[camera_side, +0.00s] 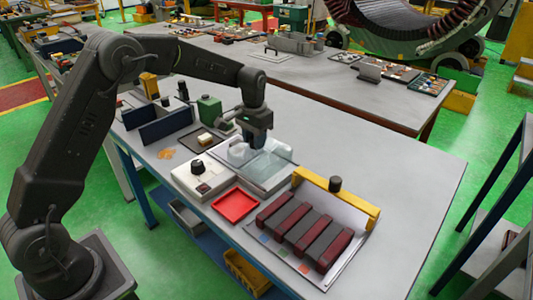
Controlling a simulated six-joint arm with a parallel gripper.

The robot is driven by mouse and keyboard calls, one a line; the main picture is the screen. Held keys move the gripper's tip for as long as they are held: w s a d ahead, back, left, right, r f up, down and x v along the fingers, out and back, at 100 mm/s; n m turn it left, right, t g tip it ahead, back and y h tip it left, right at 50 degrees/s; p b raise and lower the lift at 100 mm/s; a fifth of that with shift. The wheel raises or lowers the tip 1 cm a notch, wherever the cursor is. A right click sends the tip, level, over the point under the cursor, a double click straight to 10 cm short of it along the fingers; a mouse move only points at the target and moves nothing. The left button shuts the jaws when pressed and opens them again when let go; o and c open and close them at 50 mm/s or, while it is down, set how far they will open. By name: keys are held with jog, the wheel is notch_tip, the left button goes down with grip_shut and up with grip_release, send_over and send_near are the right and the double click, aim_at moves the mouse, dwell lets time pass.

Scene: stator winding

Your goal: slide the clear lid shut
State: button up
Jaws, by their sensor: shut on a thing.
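The clear lid (270,168) is a see-through pane on the flat pale box (284,185) near the middle of the table. It looks to cover the right part of the box, while a rounded white shape (238,153) shows at the left part. My gripper (257,145) reaches down from above at the box's back edge. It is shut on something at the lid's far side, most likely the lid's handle. The fingertips and what they hold are too small and dark to see clearly.
A white unit with a black knob (197,172) and a red tray (235,205) stand in front of the box. A green block (209,109) is behind left.

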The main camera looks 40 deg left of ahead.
jog(key=shift+a, duration=4.85)
jog(key=o, duration=0.7)
jog(key=shift+d, duration=0.1)
jog(key=shift+r, duration=3)
jog(key=s+d+r+t, duration=0.3)
jog(key=s+d+r, duration=0.6)
jog(key=s+r, duration=0.3)
jog(key=s+d+f+t, duration=0.1)
jog(key=s+d, duration=0.1)
jog(key=s, duration=0.4)
jog(key=s+d+f, duration=0.1)
jog(key=s+d, duration=0.1)
jog(key=s, duration=0.5)
jog(key=s+d+f+t, duration=0.1)
jog(key=s+d, duration=0.1)
jog(key=s, duration=0.5)
jog(key=shift+s+d+f+t, duration=0.1)
jog(key=shift+s+d+t, duration=0.05)
jog(key=shift+d+t, duration=0.2)
